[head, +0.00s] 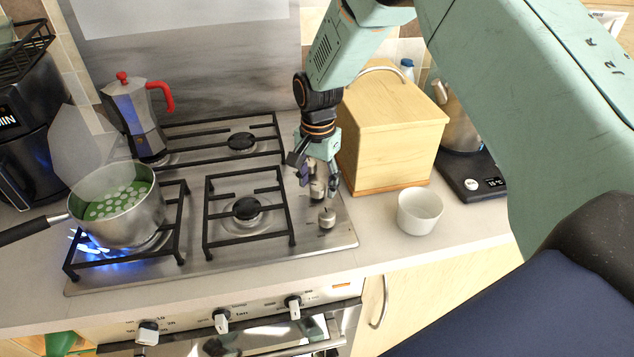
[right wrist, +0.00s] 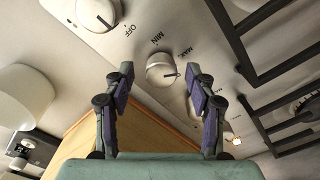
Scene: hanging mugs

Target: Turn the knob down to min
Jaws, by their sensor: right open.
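A row of round metal stove knobs runs along the right side of the cooktop (head: 225,258). The front knob (head: 327,219) is clear of my gripper and shows at the top left of the right wrist view (right wrist: 97,13). My right gripper (head: 308,172) is open and points down above the knob behind it (head: 318,190). In the right wrist view this knob (right wrist: 161,66) lies between and beyond the fingertips. Its dark mark is on its right side, away from the MIN lettering (right wrist: 156,39). Contact cannot be told. My left gripper is not in view.
A pot (head: 118,232) of green liquid stands over a blue flame at front left. A moka pot (head: 138,118) stands behind it. A wooden box (head: 390,135) is close right of my gripper, with a white bowl (head: 419,212) before it.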

